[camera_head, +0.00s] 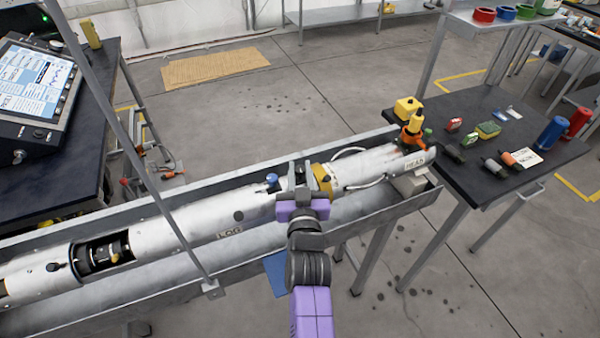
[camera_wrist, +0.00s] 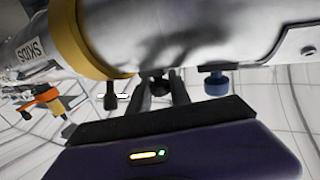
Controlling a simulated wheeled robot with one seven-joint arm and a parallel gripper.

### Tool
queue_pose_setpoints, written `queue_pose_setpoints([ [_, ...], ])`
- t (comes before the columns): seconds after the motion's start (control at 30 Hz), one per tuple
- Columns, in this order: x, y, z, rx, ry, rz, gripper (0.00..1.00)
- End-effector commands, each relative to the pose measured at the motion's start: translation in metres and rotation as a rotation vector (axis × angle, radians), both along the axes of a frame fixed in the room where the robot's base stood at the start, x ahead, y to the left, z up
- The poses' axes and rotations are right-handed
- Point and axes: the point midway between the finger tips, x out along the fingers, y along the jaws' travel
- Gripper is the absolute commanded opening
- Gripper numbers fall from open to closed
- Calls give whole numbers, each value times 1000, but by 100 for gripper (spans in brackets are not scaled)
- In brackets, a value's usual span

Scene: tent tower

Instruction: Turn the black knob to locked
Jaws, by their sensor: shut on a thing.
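A long white metal tube lies in a grey trough, with a yellow ring (camera_head: 322,182) around it near the middle; the ring also shows in the wrist view (camera_wrist: 84,38). My gripper (camera_head: 298,176) is at the tube just left of the ring. In the wrist view, its fingers (camera_wrist: 162,92) are closed around a small black knob (camera_wrist: 160,82) under the tube's edge, mostly hidden between them. Its turn position and any locked mark cannot be read. A second dark knob (camera_wrist: 111,95) sits by the ring, outside the fingers.
A blue knob (camera_head: 271,180) stands on the tube close beside my gripper. A thin grey post (camera_head: 150,165) rises in front of the trough (camera_head: 180,285). A black table (camera_head: 480,180) with small items stands at right, a monitor (camera_head: 38,85) at left.

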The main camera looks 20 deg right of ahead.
Motion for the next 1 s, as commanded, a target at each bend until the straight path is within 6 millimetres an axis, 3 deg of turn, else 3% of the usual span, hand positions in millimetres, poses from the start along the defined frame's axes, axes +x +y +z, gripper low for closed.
queue_pose_setpoints([
  [0.5,0,0,-4,7,0,-271,0],
  [1.0,0,0,-1,1,0,-382,0],
])
